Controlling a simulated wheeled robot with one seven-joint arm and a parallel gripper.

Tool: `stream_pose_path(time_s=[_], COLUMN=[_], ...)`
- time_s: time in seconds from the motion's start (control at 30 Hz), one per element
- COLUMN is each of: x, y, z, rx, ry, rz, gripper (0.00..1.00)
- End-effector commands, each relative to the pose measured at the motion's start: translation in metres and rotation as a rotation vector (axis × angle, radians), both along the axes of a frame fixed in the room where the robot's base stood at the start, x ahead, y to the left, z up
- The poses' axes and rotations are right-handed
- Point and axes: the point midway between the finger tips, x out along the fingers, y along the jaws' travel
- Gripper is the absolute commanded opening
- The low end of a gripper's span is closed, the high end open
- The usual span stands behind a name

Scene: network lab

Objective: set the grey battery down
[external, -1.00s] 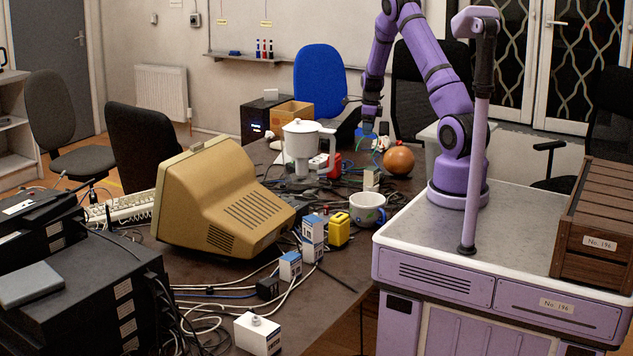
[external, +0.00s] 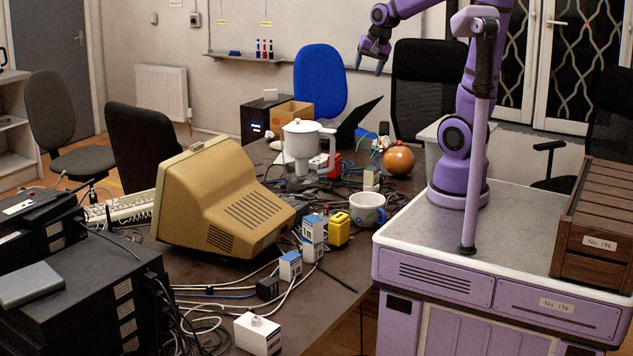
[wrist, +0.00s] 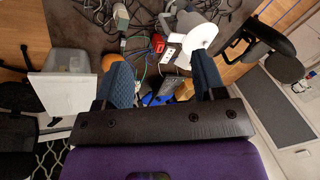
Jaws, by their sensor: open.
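My gripper (external: 371,60) is raised high above the back of the cluttered table in the external view. Its two fingers are spread apart with nothing between them, and the wrist view (wrist: 158,68) shows this gap too. A small dark upright object (external: 384,128) stands at the table's back edge, left of and behind the orange ball, below my gripper. It may be the grey battery, but it is too small to tell. I cannot pick out the battery surely in the wrist view.
An orange ball (external: 398,160), a white jug (external: 301,142), a dark laptop (external: 357,118) and many cables crowd the table's back. A beige monitor (external: 215,205), a mug (external: 367,209) and small boxes stand nearer. A blue chair (external: 320,80) is behind. The air around my gripper is clear.

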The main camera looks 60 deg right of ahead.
Motion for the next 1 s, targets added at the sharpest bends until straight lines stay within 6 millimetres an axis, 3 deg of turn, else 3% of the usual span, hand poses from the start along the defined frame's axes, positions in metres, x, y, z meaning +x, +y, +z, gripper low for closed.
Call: stream_pose_path(time_s=[0.2, 0.5, 0.7, 1.0], x=[-0.063, -0.135, -0.151, -0.152], y=[0.040, 0.069, 0.073, 0.073], z=[0.023, 0.026, 0.024, 0.024], rx=[-0.141, -0.332, -0.386, -0.390], ry=[-0.068, -0.128, -0.140, -0.140], rz=[0.370, 0.781, 0.884, 0.890], gripper=[0.64, 0.64, 0.64, 0.64])
